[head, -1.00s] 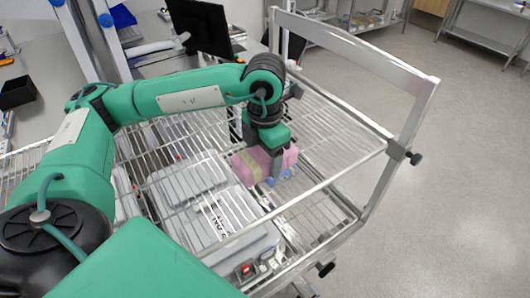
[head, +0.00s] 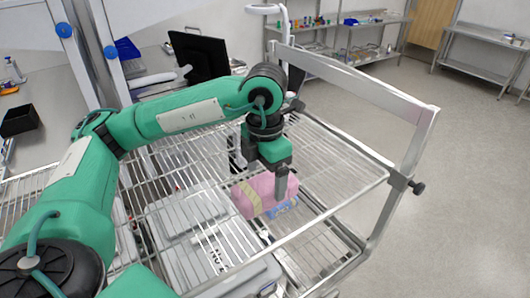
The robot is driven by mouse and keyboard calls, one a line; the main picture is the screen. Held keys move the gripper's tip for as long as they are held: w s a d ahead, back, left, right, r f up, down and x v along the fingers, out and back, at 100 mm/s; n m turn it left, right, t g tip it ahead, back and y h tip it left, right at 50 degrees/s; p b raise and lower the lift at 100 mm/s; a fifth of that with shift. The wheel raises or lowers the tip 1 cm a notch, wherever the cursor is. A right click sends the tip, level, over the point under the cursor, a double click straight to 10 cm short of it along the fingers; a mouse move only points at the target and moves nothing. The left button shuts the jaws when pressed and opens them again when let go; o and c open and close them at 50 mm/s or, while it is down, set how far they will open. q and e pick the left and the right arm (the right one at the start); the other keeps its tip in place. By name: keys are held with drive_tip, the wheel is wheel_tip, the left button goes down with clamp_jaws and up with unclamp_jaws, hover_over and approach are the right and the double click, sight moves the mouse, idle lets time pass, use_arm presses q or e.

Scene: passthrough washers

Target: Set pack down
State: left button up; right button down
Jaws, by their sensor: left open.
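The pack (head: 257,196) is a pink bundle with a yellowish band and a blue end. It shows at the middle of the head view, on or just above the wire shelf (head: 330,160) of the metal cart. My left gripper (head: 281,196) is over the pack, pointing down, with one finger in front of its near side. The jaws are open; the other finger is hidden behind the pack. I cannot tell whether the finger still touches it. My right gripper does not show.
Grey lidded boxes (head: 215,248) lie below the wire shelf. The cart's raised metal frame (head: 395,185) stands to the right of the pack. A dark monitor (head: 198,58) and a black bin (head: 19,119) are at the back left. Open floor lies to the right.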

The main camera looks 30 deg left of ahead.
sight(265, 183)
use_arm(q)
wheel_tip(265, 183, up, 8)
drive_tip(key=b, duration=0.1)
drive_tip(key=shift+r, duration=0.15)
idle(0.5)
idle(0.4)
